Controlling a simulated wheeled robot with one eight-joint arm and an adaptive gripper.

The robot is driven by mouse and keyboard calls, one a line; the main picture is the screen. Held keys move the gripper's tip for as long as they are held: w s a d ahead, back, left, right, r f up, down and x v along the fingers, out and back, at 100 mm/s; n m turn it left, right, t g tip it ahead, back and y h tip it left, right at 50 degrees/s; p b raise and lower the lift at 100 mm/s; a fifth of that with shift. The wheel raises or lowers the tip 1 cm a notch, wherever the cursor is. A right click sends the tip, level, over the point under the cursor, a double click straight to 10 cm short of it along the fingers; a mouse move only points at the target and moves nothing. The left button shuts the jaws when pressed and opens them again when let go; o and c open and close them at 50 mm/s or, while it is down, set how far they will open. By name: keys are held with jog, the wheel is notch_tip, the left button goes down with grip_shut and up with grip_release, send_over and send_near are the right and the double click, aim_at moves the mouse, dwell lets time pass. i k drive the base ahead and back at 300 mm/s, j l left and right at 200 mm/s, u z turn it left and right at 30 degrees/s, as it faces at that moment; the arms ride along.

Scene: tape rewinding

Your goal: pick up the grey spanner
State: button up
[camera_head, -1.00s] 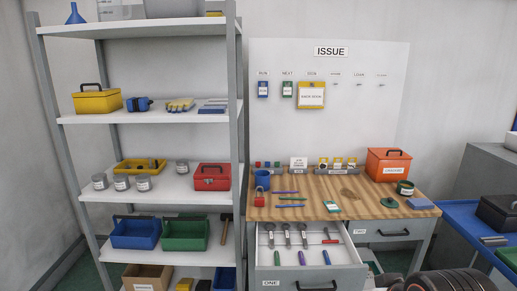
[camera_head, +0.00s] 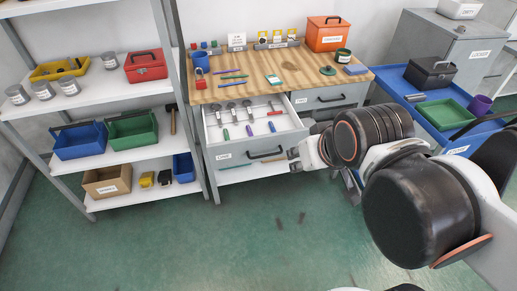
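Several grey spanners lie side by side at the back left of the open drawer marked ONE (camera_head: 227,157). One grey spanner (camera_head: 232,113) is in the middle of that row, and the pictures do not show which one the task means. My gripper (camera_head: 294,160) is just right of the drawer's front, near the end of its handle, and apart from the spanners. Its fingers are small and dark here, and I cannot tell whether they are open or shut.
Coloured-handled tools (camera_head: 249,131) lie in the drawer's front part, and a red-handled tool (camera_head: 274,112) at its right. The wooden bench top (camera_head: 300,82) is above. A shelf rack (camera_head: 130,155) stands left. A blue table (camera_head: 400,88) stands right. The green floor (camera_head: 230,240) is mostly clear.

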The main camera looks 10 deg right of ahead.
aim_at(232, 108)
jog(key=i+j, duration=0.1)
jog(key=i, duration=0.4)
jog(key=i+j, duration=0.15)
jog(key=i, duration=0.3)
jog(key=i+j, duration=0.1)
jog(key=i, duration=0.4)
